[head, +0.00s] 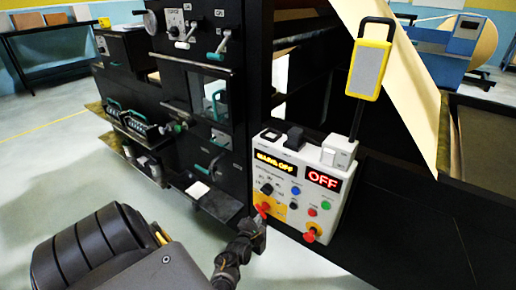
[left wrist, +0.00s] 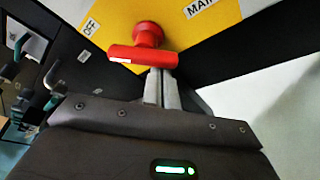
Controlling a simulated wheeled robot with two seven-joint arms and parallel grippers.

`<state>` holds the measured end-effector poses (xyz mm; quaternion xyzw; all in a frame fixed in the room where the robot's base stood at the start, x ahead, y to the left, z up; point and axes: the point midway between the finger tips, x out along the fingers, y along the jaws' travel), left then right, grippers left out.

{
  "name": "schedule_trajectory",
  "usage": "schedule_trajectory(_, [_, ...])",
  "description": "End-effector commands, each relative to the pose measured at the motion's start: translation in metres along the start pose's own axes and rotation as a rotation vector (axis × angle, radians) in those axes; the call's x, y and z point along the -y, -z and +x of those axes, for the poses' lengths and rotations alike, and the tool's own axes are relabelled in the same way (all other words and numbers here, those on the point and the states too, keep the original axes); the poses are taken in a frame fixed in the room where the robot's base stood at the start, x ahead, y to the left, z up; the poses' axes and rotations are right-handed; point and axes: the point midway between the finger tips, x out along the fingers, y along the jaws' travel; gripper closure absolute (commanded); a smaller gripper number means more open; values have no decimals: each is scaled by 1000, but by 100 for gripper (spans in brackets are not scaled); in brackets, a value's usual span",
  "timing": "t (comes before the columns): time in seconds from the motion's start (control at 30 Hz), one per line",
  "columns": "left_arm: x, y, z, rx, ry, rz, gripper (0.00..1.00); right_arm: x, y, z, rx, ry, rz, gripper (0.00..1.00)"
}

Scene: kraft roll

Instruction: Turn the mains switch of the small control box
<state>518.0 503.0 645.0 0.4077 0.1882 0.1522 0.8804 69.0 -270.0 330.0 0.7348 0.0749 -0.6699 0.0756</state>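The small control box (head: 297,192) is white and leans against the dark machine in the head view. Its displays read "MAINS OFF" and "OFF". The mains switch, a red T-shaped handle (left wrist: 143,54), sits on a yellow plate (left wrist: 200,32) with OFF and MAIN labels in the left wrist view. In the head view it is a small red spot (head: 264,207) at the box's lower left. My left gripper (left wrist: 161,76) has its grey fingers close together at the handle's lower edge; I cannot tell whether they touch. The fingertips are partly hidden. My right gripper is out of view.
A red knob (head: 310,235) sits at the box's lower right, with small coloured buttons above. A yellow-framed pendant (head: 368,70) stands above the box. The machine's black panel (head: 188,110) with levers rises behind my left arm. Open floor (head: 50,170) lies left.

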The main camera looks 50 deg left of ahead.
Motion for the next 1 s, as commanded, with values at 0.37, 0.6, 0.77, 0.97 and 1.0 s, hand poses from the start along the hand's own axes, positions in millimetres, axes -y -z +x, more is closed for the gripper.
schedule_trajectory(0.37, [1,0,0,0,0,1,100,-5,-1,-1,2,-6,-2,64])
schedule_trajectory(0.6, [1,2,0,-1,0,1,100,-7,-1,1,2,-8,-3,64])
schedule_trajectory(0.77, [8,16,8,1,3,3,100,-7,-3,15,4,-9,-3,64])
schedule_trajectory(0.97, [10,29,-2,9,10,2,100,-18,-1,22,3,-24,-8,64])
schedule_trajectory(1.0, [9,28,-12,9,9,4,100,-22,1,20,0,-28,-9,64])
